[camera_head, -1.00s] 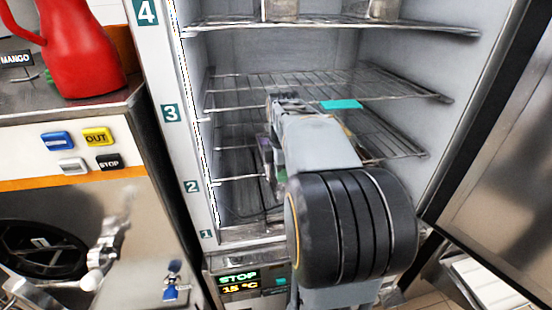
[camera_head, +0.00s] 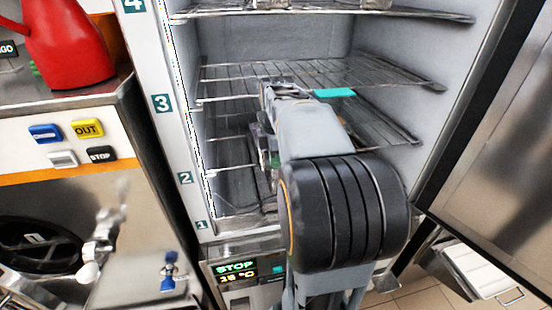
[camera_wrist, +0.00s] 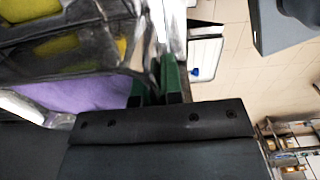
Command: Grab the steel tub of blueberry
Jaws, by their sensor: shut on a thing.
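In the wrist view, the steel tub of blueberry shows at the left as purple contents (camera_wrist: 85,94) beside a shiny steel wall with yellow reflections. The green fingers of my gripper (camera_wrist: 157,72) are shut on its edge. In the head view, my arm reaches into the open freezer cabinet (camera_head: 290,40), and my gripper is mostly hidden behind my arm, with a bit of green showing. Only a small dark part near it shows there, and I cannot make out the tub clearly.
Wire shelves (camera_head: 385,75) span the cabinet above and around my arm. A teal tag (camera_head: 334,92) hangs on one shelf. The open door (camera_head: 500,150) stands at the right. A batch machine (camera_head: 60,170) with a red jug (camera_head: 65,45) stands at the left.

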